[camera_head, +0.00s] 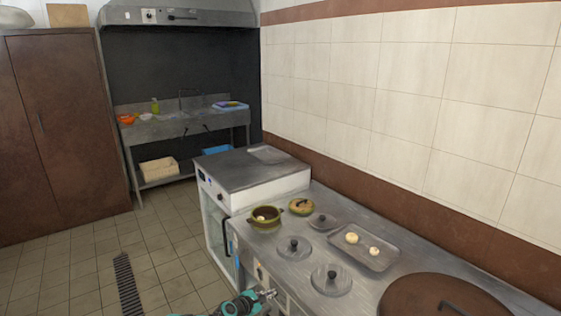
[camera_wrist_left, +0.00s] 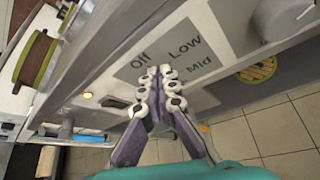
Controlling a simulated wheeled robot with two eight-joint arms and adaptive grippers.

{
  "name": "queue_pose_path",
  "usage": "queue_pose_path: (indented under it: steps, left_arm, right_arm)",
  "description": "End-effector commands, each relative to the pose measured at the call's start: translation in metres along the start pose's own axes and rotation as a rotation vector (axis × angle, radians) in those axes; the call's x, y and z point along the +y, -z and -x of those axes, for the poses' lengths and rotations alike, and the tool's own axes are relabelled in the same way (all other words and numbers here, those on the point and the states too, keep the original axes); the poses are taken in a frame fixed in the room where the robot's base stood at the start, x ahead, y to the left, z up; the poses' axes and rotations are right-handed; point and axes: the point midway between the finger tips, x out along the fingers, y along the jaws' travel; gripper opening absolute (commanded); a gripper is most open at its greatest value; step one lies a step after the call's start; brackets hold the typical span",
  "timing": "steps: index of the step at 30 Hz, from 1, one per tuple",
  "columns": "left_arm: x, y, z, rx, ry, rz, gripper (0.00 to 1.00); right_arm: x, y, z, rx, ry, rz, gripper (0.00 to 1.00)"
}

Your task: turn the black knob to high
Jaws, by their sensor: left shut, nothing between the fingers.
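My left gripper (camera_head: 268,294) is at the front panel of the steel counter, low in the head view. In the left wrist view its two fingers (camera_wrist_left: 160,74) are together and empty, in front of a grey dial plate (camera_wrist_left: 190,40) marked Off, Low and Mid. No High mark is visible. I cannot make out the black knob on this plate; the fingers cover part of it. Whether they touch it I cannot tell. My right gripper is not in view.
The steel counter (camera_head: 225,225) holds a green-rimmed pot (camera_head: 266,217), several lids, a tray (camera_head: 364,258) with pale pieces and a large brown lid (camera_head: 445,296). A sink (camera_head: 190,125) stands at the back.

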Motion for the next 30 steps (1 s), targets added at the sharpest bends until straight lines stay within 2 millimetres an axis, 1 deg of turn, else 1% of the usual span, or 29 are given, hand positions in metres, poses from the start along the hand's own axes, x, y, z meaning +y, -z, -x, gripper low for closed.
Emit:
queue_pose_path:
  steps: [12,25,30]
  left_arm:
    - [-0.011,0.002,-0.001,-0.001,0.001,0.0,0.0]
    - [-0.012,0.002,-0.001,0.0,0.0,0.0,0.0]
    - [-0.013,-0.001,0.001,0.0,0.0,0.0,0.0]
  right_arm:
    - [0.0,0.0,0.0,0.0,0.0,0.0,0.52]
    - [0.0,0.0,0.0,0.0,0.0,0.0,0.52]
    - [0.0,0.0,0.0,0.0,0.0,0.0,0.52]
